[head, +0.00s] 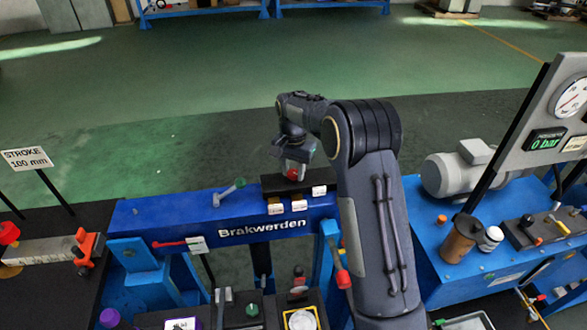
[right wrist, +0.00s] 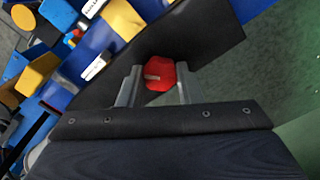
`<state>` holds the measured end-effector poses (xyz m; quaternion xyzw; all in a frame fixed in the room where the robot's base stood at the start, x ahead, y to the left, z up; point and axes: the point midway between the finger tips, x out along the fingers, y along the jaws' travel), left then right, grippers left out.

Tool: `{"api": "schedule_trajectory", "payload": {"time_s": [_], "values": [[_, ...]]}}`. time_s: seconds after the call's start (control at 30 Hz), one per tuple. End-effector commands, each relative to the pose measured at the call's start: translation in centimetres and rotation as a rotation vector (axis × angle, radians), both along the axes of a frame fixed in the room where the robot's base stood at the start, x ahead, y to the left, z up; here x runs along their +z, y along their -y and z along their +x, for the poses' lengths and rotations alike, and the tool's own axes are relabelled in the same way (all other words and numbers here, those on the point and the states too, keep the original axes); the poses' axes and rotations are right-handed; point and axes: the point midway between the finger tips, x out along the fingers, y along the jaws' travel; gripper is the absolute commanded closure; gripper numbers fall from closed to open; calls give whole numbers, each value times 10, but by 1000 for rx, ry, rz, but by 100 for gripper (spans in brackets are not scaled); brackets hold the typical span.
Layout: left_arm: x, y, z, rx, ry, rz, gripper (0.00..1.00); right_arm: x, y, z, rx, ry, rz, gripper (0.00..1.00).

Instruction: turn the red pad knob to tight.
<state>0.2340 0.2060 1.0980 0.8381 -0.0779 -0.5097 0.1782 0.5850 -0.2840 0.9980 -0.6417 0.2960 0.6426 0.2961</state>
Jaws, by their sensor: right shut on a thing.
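The red pad knob (head: 292,174) sits on the black block (head: 270,186) on top of the blue beam marked "Brakwerden". In the right wrist view the red knob (right wrist: 160,74) has a lobed rim and a pale pointer mark, and it lies between the two grey fingers. My right gripper (head: 297,168) reaches down from above and is shut on the red knob; the fingers also show in the right wrist view (right wrist: 158,84). Which label the pointer faces cannot be read. My left gripper is not in view.
Small white labels (head: 275,209) line the block's front. A green-capped grey lever (head: 229,192) stands left on the blue beam (head: 160,215). At right are a grey motor (head: 460,172) and a gauge panel (head: 571,98) reading 0 bar. The green floor behind the beam is clear.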

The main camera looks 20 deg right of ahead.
Motion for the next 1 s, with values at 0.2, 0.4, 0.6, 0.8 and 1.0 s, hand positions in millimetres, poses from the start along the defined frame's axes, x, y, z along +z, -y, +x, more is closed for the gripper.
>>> {"api": "schedule_trajectory", "payload": {"time_s": [0.2, 0.4, 0.6, 0.8, 1.0], "values": [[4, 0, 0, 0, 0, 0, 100, 3, 1, 1, -189, 6, -1, 91], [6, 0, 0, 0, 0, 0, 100, 3, 1, 2, -325, 7, -2, 91], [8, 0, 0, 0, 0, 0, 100, 2, 1, 2, -414, 8, -1, 91], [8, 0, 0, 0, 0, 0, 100, 2, 1, 2, -459, 8, -1, 91], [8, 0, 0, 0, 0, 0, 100, 2, 1, 2, -469, 9, -2, 91]]}}
